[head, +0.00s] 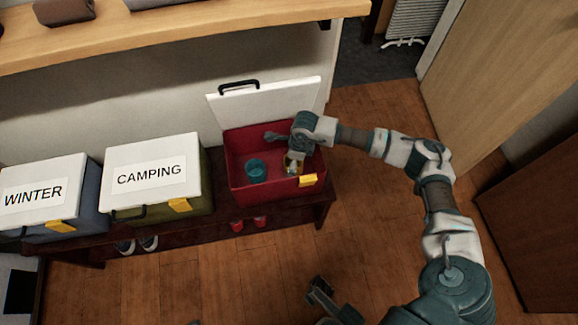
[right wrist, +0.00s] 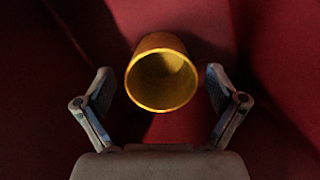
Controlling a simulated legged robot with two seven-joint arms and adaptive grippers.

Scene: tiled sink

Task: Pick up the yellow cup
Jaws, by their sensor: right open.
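The yellow cup (right wrist: 160,82) is between the two spread fingers of my right gripper (right wrist: 159,74) in the right wrist view, with its round mouth facing the camera. Gaps show between the cup and both fingers, so the gripper is open and not holding it. In the head view my right gripper (head: 284,150) reaches into the open red box (head: 262,192), and the cup is mostly hidden there. My left gripper (head: 318,290) appears low in the head view near the bottom edge, away from the box; its opening is unclear.
A teal cup (head: 256,171) stands in the red box, left of my right gripper. The box's white lid (head: 265,103) is raised behind it. Closed boxes marked CAMPING (head: 152,165) and WINTER (head: 40,188) stand to the left on a dark bench (head: 285,212). A wooden shelf (head: 180,35) overhangs behind.

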